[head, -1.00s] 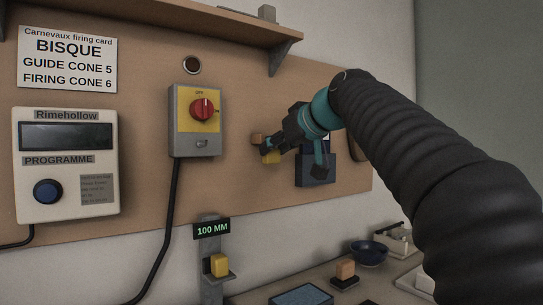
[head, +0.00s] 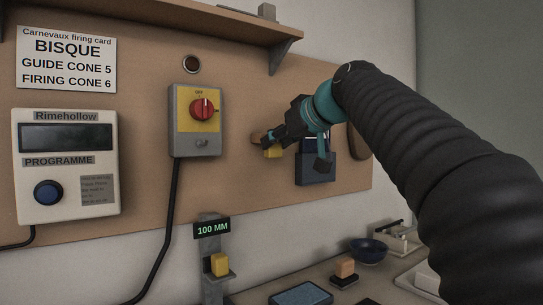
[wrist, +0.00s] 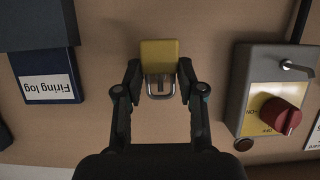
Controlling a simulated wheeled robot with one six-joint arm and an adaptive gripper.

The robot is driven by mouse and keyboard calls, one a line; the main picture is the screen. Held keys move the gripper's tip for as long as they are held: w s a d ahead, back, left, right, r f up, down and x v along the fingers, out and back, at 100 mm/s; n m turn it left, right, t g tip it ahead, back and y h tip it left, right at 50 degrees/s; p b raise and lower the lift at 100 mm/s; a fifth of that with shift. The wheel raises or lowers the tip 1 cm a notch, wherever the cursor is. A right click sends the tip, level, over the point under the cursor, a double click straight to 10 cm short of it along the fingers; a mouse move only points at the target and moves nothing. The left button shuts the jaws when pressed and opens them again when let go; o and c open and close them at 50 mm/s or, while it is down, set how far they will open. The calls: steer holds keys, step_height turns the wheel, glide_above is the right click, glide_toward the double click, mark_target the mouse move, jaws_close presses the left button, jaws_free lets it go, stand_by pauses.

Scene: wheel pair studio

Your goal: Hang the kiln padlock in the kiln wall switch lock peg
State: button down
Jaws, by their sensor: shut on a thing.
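The yellow kiln padlock (wrist: 160,53) is between my gripper's fingertips (wrist: 160,78) in the wrist view, with its grey shackle toward my gripper. My gripper (head: 270,143) is shut on it in front of the board, right of the switch; the padlock's yellow body (head: 273,152) is partly covered in the head view. The grey kiln wall switch (head: 195,122) has a red knob on a yellow plate. Its lock peg (head: 203,143) sticks out below the knob and also shows in the wrist view (wrist: 292,66). The padlock is apart from this peg.
A dark blue holder (head: 316,173) marked Firing log (wrist: 47,87) is close by. A shelf (head: 220,20) overhangs above. A 100 MM stand (head: 211,228) holds a yellow block below. Board between switch and gripper is bare.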

steer(key=shift+s+d+b, duration=0.5)
steer(key=shift+s+d, duration=0.2)
steer(key=shift+s, duration=0.35)
steer(key=shift+s+d+b, duration=0.35)
steer(key=shift+s+d, duration=0.2)
steer(key=shift+s, duration=0.3)
steer(key=c, duration=1.3)
jaws_free()
steer(key=c, duration=0.6)
